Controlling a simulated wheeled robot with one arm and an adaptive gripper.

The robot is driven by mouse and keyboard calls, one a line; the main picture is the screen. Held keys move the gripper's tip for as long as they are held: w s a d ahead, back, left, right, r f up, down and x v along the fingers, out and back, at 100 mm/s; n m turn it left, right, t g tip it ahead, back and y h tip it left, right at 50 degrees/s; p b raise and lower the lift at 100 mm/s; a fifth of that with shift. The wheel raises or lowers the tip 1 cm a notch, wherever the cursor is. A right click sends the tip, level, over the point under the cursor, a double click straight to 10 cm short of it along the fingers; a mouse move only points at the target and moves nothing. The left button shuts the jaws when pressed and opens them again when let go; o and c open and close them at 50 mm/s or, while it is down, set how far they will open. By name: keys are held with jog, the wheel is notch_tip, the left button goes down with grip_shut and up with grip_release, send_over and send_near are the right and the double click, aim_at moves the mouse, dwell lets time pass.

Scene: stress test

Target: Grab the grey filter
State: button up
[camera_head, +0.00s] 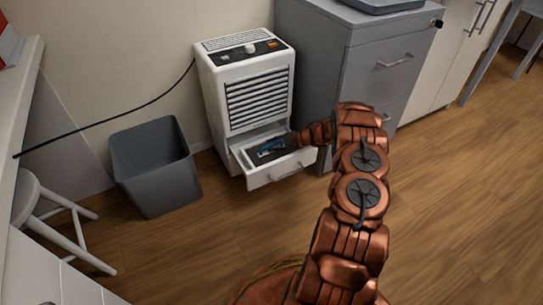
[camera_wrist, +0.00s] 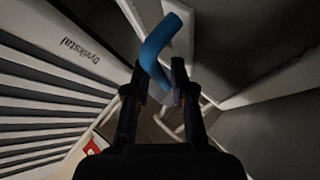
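A white louvred unit (camera_head: 255,95) stands against the wall with its bottom drawer (camera_head: 282,173) pulled out. A dark grey surface shows inside the drawer; I cannot tell whether it is the grey filter. A blue piece (camera_head: 270,146) shows over the drawer, close to my gripper (camera_head: 289,139). In the wrist view, my gripper (camera_wrist: 158,84) has its two dark fingers apart. A bent blue bar (camera_wrist: 162,48) runs from beyond the fingertips into the gap between them. I cannot tell whether the fingers touch it.
A grey bin (camera_head: 152,165) stands left of the unit, and a white stool (camera_head: 62,215) is farther left. A grey drawer cabinet (camera_head: 365,75) stands close on the right. A black cable (camera_head: 110,122) runs along the wall. Wooden floor (camera_head: 460,190) is clear at right.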

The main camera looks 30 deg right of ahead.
grip_shut()
dwell(0.7)
